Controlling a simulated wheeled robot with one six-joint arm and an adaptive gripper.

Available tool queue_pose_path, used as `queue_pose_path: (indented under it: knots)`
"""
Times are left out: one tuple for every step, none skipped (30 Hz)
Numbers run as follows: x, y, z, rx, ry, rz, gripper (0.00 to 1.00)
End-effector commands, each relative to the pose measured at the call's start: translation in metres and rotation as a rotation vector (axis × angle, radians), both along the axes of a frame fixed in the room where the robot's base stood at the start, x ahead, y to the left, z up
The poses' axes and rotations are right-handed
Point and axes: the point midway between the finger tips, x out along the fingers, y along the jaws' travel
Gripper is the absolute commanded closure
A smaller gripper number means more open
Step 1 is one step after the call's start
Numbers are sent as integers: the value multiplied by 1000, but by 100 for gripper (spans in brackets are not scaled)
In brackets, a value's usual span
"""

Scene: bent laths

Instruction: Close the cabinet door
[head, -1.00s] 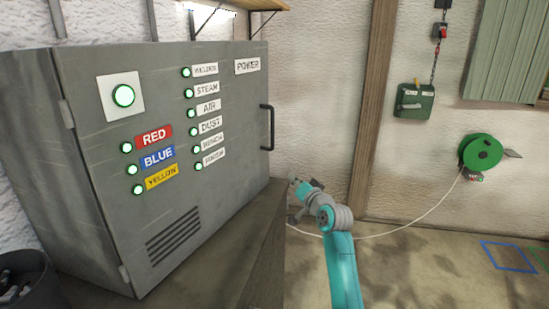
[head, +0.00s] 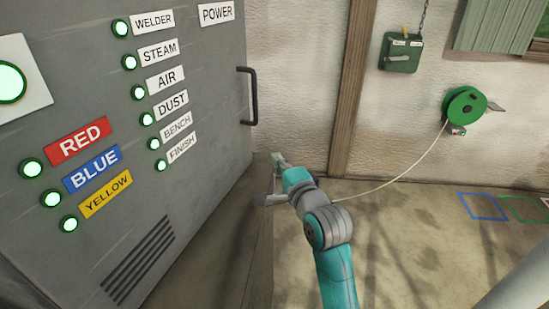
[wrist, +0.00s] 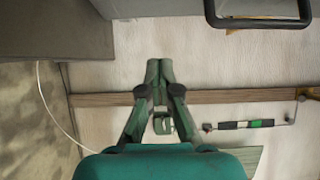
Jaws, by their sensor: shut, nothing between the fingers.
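The grey cabinet door (head: 195,80) fills the left of the head view, with labels and lit green lamps on its face. Its black bar handle (head: 254,97) stands out at the door's right edge. I see no gap along that edge, but I cannot tell from here whether the door is fully shut. My gripper (head: 276,160) is below and a little right of the handle, apart from it. In the wrist view its fingertips (wrist: 158,66) are together and empty. The handle (wrist: 258,23) shows there at the top right, clear of the fingers.
A wooden post (head: 350,80), a green switch box (head: 400,56) and a green reel (head: 466,104) with a white cable are on the wall. The floor (head: 410,250) to the right is open.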

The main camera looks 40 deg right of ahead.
Motion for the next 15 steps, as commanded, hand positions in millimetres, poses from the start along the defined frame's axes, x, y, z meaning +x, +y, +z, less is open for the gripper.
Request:
queue_pose_path:
  knots:
    - [10,-3,1,-1,-2,1,100]
    - [15,-5,1,0,-1,1,100]
    - [22,-8,1,-2,-2,1,100]
    - [28,-10,1,-2,-2,1,100]
    - [33,-12,1,-1,-1,1,100]
    - [40,-15,1,-1,-1,1,100]
    - [45,-17,1,-1,-1,1,100]
    - [51,-19,1,-1,0,1,100]
    - [57,-21,1,-2,0,1,100]
    - [63,-23,0,-2,0,1,100]
    - [68,-25,1,-2,0,1,100]
    - [74,-28,1,-2,0,1,100]
    - [79,-24,0,-2,1,3,100]
    - [83,-22,0,-2,1,4,100]
    - [88,-19,0,-2,1,3,100]
